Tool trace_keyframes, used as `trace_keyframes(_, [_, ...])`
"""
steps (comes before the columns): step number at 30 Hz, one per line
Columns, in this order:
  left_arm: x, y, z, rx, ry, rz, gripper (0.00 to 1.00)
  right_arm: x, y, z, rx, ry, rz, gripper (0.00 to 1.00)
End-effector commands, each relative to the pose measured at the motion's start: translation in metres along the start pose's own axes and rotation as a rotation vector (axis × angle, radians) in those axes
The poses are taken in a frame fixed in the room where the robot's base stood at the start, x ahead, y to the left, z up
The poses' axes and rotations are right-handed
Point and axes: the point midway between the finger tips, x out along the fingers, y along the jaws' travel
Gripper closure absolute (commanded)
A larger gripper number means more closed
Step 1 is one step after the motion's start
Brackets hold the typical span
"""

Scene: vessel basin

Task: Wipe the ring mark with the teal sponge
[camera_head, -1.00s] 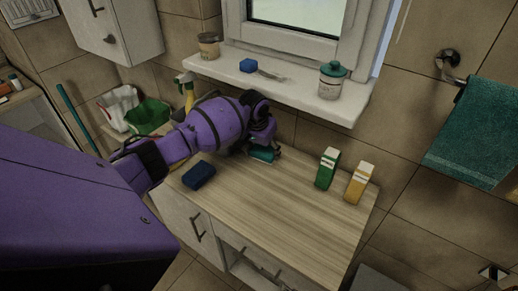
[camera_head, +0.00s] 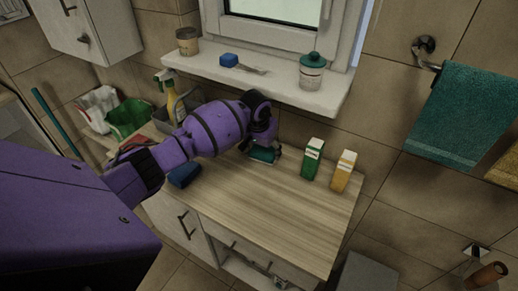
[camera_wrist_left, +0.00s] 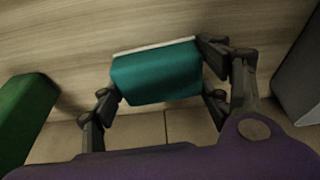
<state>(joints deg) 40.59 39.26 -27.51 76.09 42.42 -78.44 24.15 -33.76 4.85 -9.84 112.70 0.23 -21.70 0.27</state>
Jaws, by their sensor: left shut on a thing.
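The teal sponge (camera_head: 263,155) is near the back of the wooden countertop (camera_head: 262,205). My left gripper (camera_head: 265,147) is shut on it from above. In the left wrist view the teal sponge (camera_wrist_left: 157,74) sits between the fingers of my left gripper (camera_wrist_left: 160,80), its pale underside edge against or just over the wood; I cannot tell if it touches. I cannot make out the ring mark in either view. My right gripper is not in view.
A green carton (camera_head: 313,159) and a yellow carton (camera_head: 344,171) stand right of the sponge. A dark blue sponge (camera_head: 185,174) lies at the counter's left. The windowsill (camera_head: 270,84) holds a teal-lidded jar (camera_head: 312,72). The front right countertop is clear.

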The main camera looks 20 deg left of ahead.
Motion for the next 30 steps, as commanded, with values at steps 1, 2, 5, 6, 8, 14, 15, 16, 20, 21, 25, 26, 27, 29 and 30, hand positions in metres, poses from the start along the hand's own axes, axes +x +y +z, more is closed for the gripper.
trace_keyframes(1, [-0.002, 0.009, -0.002, 0.007, 0.004, 0.01, 0.47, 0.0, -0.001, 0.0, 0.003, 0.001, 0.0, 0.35])
trace_keyframes(2, [-0.002, 0.011, -0.002, 0.008, 0.004, 0.01, 0.47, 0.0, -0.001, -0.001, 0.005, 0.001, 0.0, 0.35])
trace_keyframes(5, [-0.003, 0.018, -0.002, 0.009, 0.004, 0.01, 0.47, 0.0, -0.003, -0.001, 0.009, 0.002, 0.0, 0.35])
trace_keyframes(6, [-0.003, 0.022, -0.002, 0.009, 0.005, 0.01, 0.47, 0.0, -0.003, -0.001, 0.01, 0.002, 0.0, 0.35])
trace_keyframes(8, [-0.004, 0.027, -0.001, 0.008, 0.005, 0.01, 0.47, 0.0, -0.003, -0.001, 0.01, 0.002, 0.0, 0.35])
trace_keyframes(14, [-0.005, 0.037, -0.001, 0.007, 0.007, 0.008, 0.47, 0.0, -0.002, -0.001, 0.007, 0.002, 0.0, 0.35])
trace_keyframes(15, [-0.004, 0.036, -0.001, 0.006, 0.007, 0.008, 0.47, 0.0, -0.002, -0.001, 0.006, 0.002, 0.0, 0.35])
trace_keyframes(16, [-0.005, 0.036, -0.002, 0.006, 0.008, 0.007, 0.47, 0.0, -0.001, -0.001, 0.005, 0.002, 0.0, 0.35])
trace_keyframes(20, [-0.004, 0.031, -0.002, 0.005, 0.008, 0.006, 0.47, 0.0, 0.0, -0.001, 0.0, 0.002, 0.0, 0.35])
trace_keyframes(21, [-0.004, 0.028, -0.002, 0.003, 0.008, 0.005, 0.47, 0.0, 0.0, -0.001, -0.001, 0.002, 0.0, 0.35])
trace_keyframes(25, [-0.003, 0.015, -0.003, 0.001, 0.008, 0.003, 0.47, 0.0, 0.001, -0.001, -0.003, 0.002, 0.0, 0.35])
trace_keyframes(26, [-0.003, 0.012, -0.004, 0.0, 0.008, 0.003, 0.47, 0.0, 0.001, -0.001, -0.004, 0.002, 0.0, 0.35])
trace_keyframes(27, [-0.003, 0.007, -0.004, -0.002, 0.008, 0.002, 0.47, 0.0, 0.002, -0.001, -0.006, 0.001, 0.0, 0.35])
trace_keyframes(29, [-0.003, 0.002, -0.004, -0.003, 0.008, 0.001, 0.47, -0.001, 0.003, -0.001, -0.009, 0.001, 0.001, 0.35])
trace_keyframes(30, [-0.002, -0.001, -0.005, -0.003, 0.008, 0.0, 0.47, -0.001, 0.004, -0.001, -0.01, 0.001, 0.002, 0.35])
